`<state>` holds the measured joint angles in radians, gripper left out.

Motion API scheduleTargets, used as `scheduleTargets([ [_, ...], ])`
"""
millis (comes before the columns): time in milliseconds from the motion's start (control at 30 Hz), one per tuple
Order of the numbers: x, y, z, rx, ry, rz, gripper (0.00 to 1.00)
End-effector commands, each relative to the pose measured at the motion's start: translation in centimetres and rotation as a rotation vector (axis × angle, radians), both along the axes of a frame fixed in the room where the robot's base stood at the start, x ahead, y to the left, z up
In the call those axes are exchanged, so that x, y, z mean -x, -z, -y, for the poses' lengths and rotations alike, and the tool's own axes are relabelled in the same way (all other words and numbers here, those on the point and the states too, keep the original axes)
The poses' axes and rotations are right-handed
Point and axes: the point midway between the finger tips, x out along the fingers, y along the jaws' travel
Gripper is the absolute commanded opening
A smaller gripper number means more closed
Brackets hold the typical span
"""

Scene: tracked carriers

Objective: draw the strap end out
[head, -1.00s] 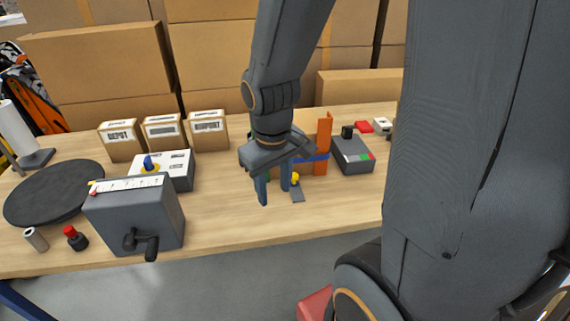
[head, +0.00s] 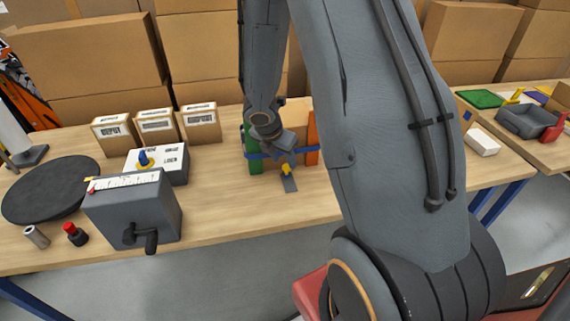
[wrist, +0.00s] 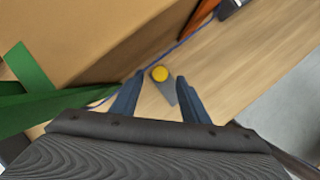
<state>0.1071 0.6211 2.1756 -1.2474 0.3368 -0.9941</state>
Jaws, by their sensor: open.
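A cardboard box (head: 297,116) stands between a green upright (head: 252,158) and an orange upright (head: 312,143). A blue strap (head: 307,150) runs across its front; it also shows in the wrist view (wrist: 193,34). In front is a grey tab (head: 291,185) with a yellow round piece (head: 286,169), perhaps the strap end; how they join the strap is unclear. In the wrist view my gripper (wrist: 160,80) is open, its blue-grey fingers on either side of the grey tab (wrist: 166,92) and yellow piece (wrist: 160,73), with gaps visible. The head view partly hides the fingers.
A grey crank box (head: 135,212), a white panel with a blue knob (head: 145,157) and a black round plate (head: 50,190) are on the left. Several small labelled cartons (head: 157,127) stand behind. The table front (head: 235,215) is clear.

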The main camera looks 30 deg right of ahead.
Motion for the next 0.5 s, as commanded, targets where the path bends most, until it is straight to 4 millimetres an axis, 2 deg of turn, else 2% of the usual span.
scheduleTargets([
  [33,-0.1,0.9,0.3,-0.001,0.0,-0.003,0.41],
  [200,-0.4,2.5,0.9,0.001,0.002,-0.001,0.41],
  [500,-0.6,3.1,1.1,0.0,0.002,0.001,0.41],
])
